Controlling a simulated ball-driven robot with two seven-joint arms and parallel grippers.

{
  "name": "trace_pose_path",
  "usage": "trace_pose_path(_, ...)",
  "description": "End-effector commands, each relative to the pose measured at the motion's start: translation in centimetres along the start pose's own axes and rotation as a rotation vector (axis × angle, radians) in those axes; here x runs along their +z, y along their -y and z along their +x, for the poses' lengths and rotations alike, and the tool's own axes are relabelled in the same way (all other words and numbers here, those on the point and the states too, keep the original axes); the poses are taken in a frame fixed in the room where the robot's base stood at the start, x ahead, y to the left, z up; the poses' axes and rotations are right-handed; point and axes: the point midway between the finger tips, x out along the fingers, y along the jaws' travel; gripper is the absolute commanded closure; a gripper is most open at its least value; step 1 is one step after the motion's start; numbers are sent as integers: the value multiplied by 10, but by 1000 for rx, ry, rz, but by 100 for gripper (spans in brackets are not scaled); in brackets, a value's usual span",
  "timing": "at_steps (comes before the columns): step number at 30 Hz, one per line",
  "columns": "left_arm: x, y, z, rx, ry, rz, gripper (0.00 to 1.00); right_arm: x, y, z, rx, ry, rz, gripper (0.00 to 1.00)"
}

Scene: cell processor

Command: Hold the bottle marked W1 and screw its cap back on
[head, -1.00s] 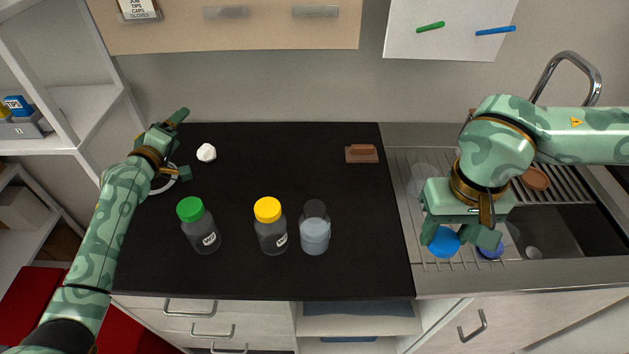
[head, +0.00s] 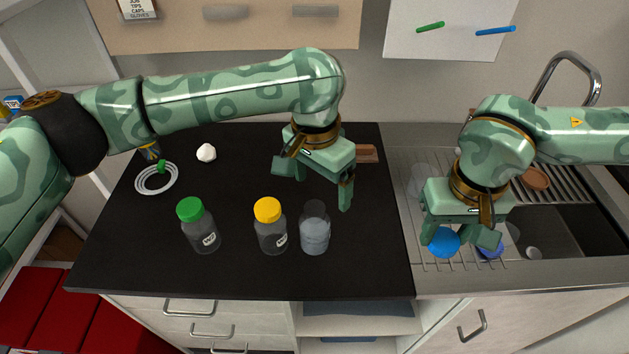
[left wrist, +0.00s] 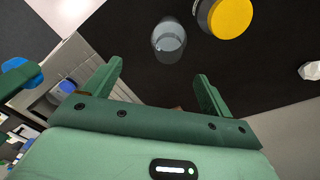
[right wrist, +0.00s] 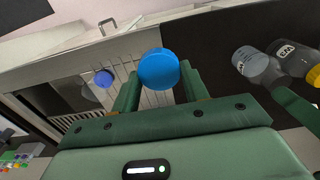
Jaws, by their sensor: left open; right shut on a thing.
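The capless clear bottle (head: 315,232) with pale liquid stands upright on the black worktop; I cannot read a W1 mark on it. It also shows in the left wrist view (left wrist: 168,42), ahead of my left gripper, and in the right wrist view (right wrist: 250,62). My left gripper (head: 312,188) is open and empty, above and behind this bottle, not touching it. My right gripper (head: 460,242) is shut on a bright blue cap (head: 443,241), above the sink's drain rack. The cap shows clearly between the fingers in the right wrist view (right wrist: 158,68).
A yellow-capped bottle (head: 272,236) stands close left of the open one; a green-capped bottle (head: 202,232) is further left. A brown block (head: 367,153), white lump (head: 206,152) and coiled tube (head: 157,178) lie behind.

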Motion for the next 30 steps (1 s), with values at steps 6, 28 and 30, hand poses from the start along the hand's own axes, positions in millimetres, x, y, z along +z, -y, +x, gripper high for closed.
trace_pose_path(6,11,8,14,-55,58,25,15,0,0,0,0,0,0,78)
trace_pose_path(28,16,13,120,-52,51,23,15,0,0,0,0,0,0,78)
trace_pose_path(30,16,13,121,-53,51,24,15,0,0,0,0,0,0,78)
